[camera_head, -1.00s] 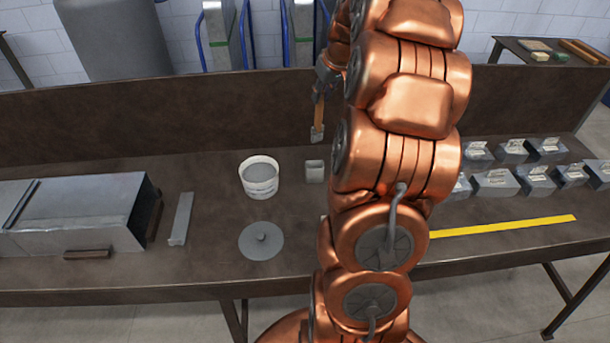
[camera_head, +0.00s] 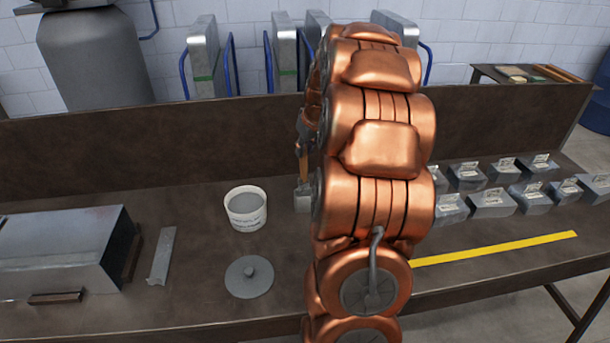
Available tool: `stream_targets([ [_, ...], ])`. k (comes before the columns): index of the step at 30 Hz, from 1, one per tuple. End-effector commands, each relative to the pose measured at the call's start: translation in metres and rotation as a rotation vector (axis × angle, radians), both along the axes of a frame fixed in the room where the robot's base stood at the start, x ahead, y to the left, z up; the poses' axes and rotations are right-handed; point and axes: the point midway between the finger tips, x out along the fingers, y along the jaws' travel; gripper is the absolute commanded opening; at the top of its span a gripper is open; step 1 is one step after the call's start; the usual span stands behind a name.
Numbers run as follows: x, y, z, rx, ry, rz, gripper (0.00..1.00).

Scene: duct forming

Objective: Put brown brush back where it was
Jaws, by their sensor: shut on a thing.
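The brush (camera_head: 303,166) has a brown handle and hangs upright below my gripper (camera_head: 303,142). My gripper is shut on its upper end; the fingers are small and partly hidden by my arm. A small grey square cup (camera_head: 302,202) stands on the bench directly under the brush. The brush's lower end is at the cup's opening; I cannot tell how far inside it is. My arm covers the right edge of the cup.
A white bucket (camera_head: 246,215) of grey material stands left of the cup, with a round grey lid (camera_head: 249,277) in front. A metal duct (camera_head: 62,252) and a grey strip (camera_head: 161,256) lie left. Several grey blocks (camera_head: 492,204) and a yellow strip (camera_head: 500,248) are right.

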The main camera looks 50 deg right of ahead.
Motion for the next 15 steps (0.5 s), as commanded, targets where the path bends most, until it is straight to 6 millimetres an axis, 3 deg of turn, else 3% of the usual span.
stream_targets([
  [3, -0.001, 0.001, -0.018, 0.005, 0.004, -0.001, 0.0],
  [15, -0.001, 0.001, -0.059, 0.003, 0.002, 0.0, 0.0],
])
